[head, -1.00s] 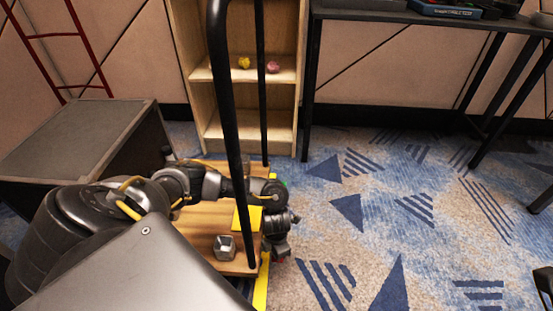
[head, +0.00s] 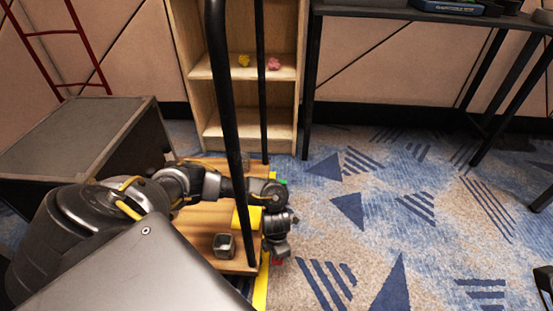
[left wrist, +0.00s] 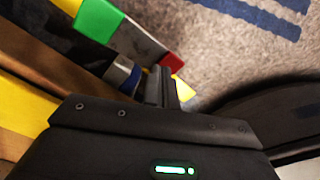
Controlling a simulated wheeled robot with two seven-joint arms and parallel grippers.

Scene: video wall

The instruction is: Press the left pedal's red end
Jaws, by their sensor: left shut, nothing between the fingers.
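The pedal shows in the left wrist view as a grey bar with a green end (left wrist: 98,20) at upper left and a red end (left wrist: 172,64) at lower right. In the head view, the green end (head: 283,182) peeks out beyond my left wrist, and a bit of the red end (head: 277,262) shows just below my left gripper (head: 279,248). My left gripper (left wrist: 160,84) is shut and empty, with its tips close to the red end. I cannot tell whether they touch it. Only one pedal is clear to see. My right gripper is not in view.
A dark box (head: 75,140) is at left, a shelf (head: 200,75) behind. Carpet (head: 400,230) is open at right.

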